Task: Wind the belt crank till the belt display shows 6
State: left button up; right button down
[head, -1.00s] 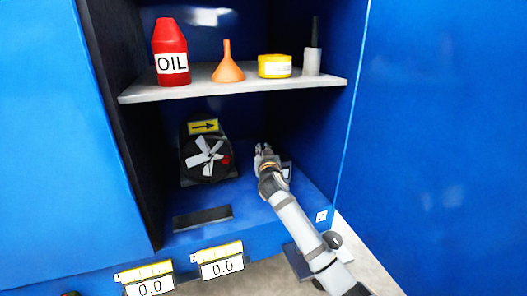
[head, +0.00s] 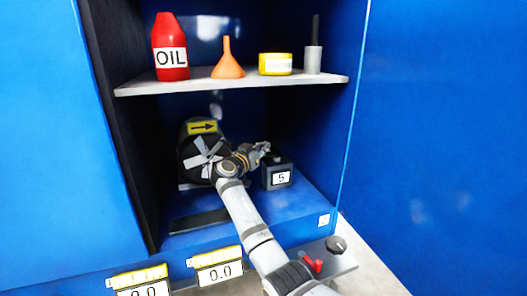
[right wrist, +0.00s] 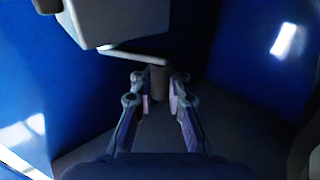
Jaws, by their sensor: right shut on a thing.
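The belt display (head: 281,177) reads 5, on the front of a small dark box (head: 277,160) on the compartment's lower floor. My right gripper (head: 262,152) reaches in at the box's upper left. In the right wrist view its fingers (right wrist: 159,97) are closed around the crank's dark upright handle (right wrist: 158,78). The crank's flat grey arm (right wrist: 135,54) runs from that handle beside the grey box (right wrist: 122,20). In the head view the gripper largely hides the crank. My left gripper is not in view.
A fan (head: 198,155) with a yellow arrow plate stands close left of my right wrist. The grey shelf (head: 200,88) above holds a red oil bottle (head: 170,45), a funnel (head: 227,62) and a yellow tin (head: 275,64). Blue cabinet walls enclose both sides.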

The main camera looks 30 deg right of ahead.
jog(key=shift+w+d+m+g+h, duration=0.1)
jog(key=shift+w+m+g+h, duration=0.15)
jog(key=shift+m+g, duration=0.4)
jog(key=shift+w+d+m+g+h, duration=0.1)
jog(key=shift+d+m+g+h, duration=0.2)
jog(key=shift+g, duration=0.5)
jog(key=shift+w+a+m+g+h, duration=0.1)
jog(key=shift+w+m+g+h, duration=0.1)
jog(key=shift+m+g, duration=0.45)
dwell(5.9)
